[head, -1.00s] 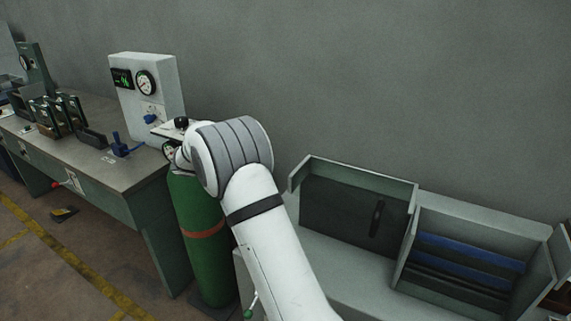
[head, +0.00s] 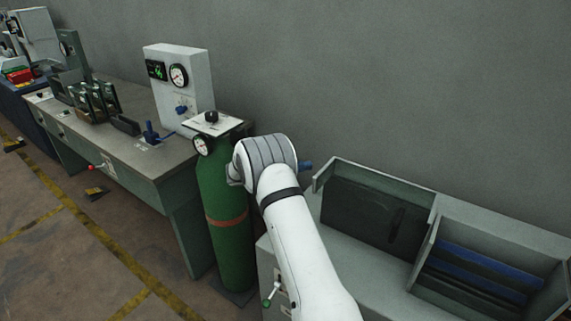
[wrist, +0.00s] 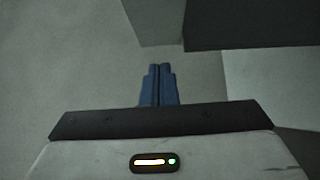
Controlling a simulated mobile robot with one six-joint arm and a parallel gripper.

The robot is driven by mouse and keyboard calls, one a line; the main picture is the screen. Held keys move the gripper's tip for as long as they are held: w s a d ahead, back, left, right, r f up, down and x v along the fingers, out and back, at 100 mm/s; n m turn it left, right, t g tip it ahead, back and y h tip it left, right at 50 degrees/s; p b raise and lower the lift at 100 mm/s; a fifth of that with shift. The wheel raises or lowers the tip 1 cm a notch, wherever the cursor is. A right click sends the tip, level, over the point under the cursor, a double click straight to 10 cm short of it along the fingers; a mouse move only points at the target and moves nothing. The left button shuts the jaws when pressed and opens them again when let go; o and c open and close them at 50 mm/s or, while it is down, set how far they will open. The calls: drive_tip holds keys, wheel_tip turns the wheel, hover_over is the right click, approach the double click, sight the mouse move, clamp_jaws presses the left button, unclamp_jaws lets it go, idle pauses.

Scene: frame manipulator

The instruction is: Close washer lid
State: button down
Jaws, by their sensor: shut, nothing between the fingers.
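A pale grey-green cabinet (head: 304,222) stands at the lower right in the head view and appears to be the washer. On it is a framed part with a dark face (head: 358,206) and a dark upright bar; I cannot tell for sure whether this is the lid. My gripper (head: 308,165) shows only as blue fingertips past my wrist, left of and above the framed part, apart from it in the picture. In the wrist view the blue fingers (wrist: 158,84) are together and empty, with grey surfaces and a dark edge beyond them.
A green gas cylinder (head: 226,185) stands left of my arm. A workbench (head: 158,160) with a white gauge box (head: 190,100) is further left. A bin with blue bars (head: 485,264) adjoins the framed part on the right. A grey wall is behind; floor is open at left.

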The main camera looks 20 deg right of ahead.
drive_tip(key=s+d, duration=0.1)
drive_tip(key=s+d+p, duration=0.1)
drive_tip(key=s, duration=0.1)
drive_tip(key=shift+s+d+p, duration=0.1)
drive_tip(key=shift+d+p, duration=0.2)
drive_tip(key=shift+a, duration=0.1)
